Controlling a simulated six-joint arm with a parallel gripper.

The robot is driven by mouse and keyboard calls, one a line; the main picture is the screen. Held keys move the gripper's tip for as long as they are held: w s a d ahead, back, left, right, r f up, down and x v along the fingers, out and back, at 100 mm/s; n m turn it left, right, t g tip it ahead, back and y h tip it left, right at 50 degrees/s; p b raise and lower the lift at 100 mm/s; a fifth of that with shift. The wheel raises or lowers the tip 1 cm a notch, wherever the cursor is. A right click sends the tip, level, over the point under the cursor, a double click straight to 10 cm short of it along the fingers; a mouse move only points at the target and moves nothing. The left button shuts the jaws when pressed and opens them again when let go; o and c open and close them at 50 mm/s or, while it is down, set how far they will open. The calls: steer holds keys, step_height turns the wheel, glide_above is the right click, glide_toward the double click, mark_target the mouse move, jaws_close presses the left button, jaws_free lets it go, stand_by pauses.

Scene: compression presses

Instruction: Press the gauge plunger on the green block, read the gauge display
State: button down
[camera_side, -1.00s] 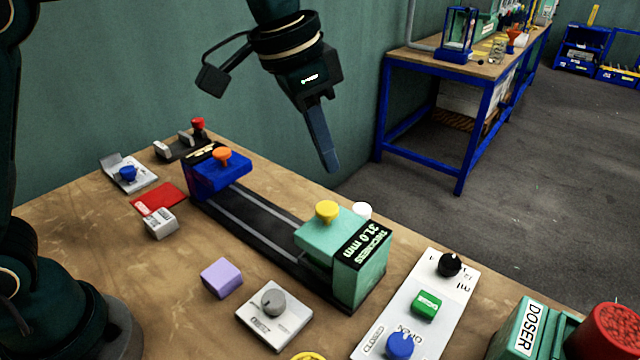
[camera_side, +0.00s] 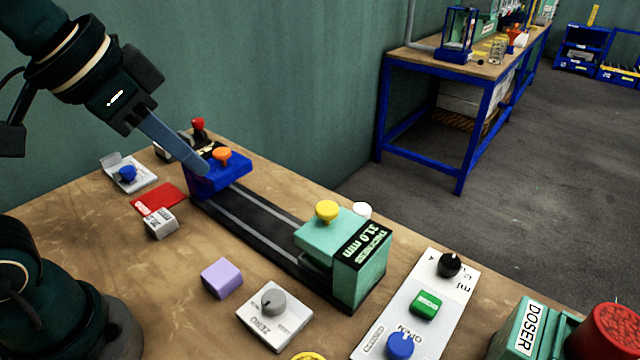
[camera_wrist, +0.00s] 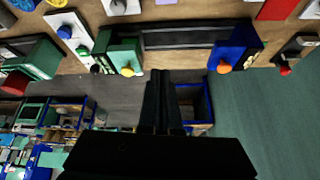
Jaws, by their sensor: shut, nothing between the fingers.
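The green gauge block (camera_side: 360,277) stands at the near right end of a black rail (camera_side: 262,232). On top of it is the yellow plunger (camera_side: 327,211), which stands up. Its black display (camera_side: 366,245) reads THICKNESS 31.0 mm. A blue block (camera_side: 222,178) with an orange knob (camera_side: 221,154) is at the rail's far left end. My gripper (camera_side: 205,170) is shut and empty, with its tips by the blue block in the side view; I cannot tell whether they touch it. In the wrist view my fingers (camera_wrist: 162,82) lie between the yellow plunger (camera_wrist: 127,71) and the orange knob (camera_wrist: 223,67).
A purple block (camera_side: 221,278), a grey-knobbed plate (camera_side: 274,314), a white marked block (camera_side: 161,223) and a red card (camera_side: 158,199) lie left of the rail. A white panel (camera_side: 375,345) with knobs and the DOSER (camera_side: 520,335) are at right.

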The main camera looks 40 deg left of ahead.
steer(key=s+a+f+n, duration=0.1)
steer(key=s+f, duration=0.3)
steer(key=f, duration=0.1)
steer(key=shift+a+f+n+y, duration=0.15)
steer(key=shift+f+n+y, duration=0.15)
steer(key=shift+f+n, duration=0.1)
